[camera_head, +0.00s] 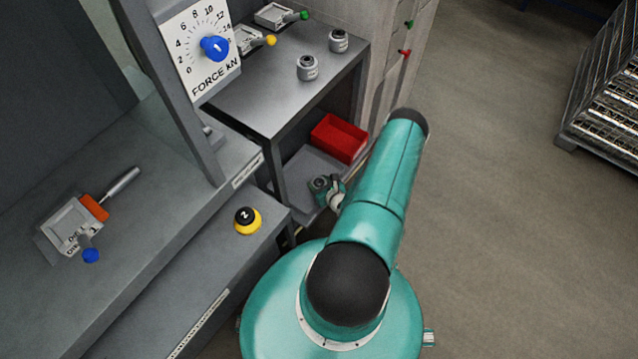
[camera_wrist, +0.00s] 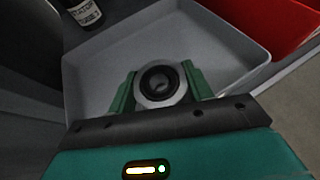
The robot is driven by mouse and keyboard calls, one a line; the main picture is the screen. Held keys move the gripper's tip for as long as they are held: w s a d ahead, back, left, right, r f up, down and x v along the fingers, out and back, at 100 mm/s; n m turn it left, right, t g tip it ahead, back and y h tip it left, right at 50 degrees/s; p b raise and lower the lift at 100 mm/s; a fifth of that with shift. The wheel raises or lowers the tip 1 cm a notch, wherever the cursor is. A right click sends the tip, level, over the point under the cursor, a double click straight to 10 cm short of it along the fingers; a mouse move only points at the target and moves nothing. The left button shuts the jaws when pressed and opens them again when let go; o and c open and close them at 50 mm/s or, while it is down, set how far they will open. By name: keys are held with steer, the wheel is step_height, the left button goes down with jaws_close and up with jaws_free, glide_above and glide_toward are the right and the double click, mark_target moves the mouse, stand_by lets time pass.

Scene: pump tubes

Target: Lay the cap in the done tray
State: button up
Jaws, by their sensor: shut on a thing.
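My gripper (camera_wrist: 160,86) is shut on the cap (camera_wrist: 159,80), a round grey ring with a dark centre, held between the two green fingers. A shallow grey tray (camera_wrist: 225,38) lies beyond and below the held cap in the wrist view. I see no label on it that names it the done tray. In the head view the same grey tray (camera_head: 301,168) is on the low shelf, and my gripper (camera_head: 325,190) is over its near right part. The cap is hard to make out there. The gap between cap and tray floor cannot be told.
A red bin (camera_head: 339,138) stands beside the grey tray; its wall (camera_wrist: 275,25) shows in the wrist view. A labelled cylinder (camera_wrist: 88,12) stands past the tray's left. The bench above holds grey cylinders (camera_head: 307,68). A yellow-based button (camera_head: 247,221) is at left.

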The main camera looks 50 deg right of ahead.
steer(key=shift+f, duration=0.15)
steer(key=o, duration=1.2)
steer(key=shift+c, duration=0.2)
steer(key=shift+r, duration=0.2)
steer(key=v, duration=1.2)
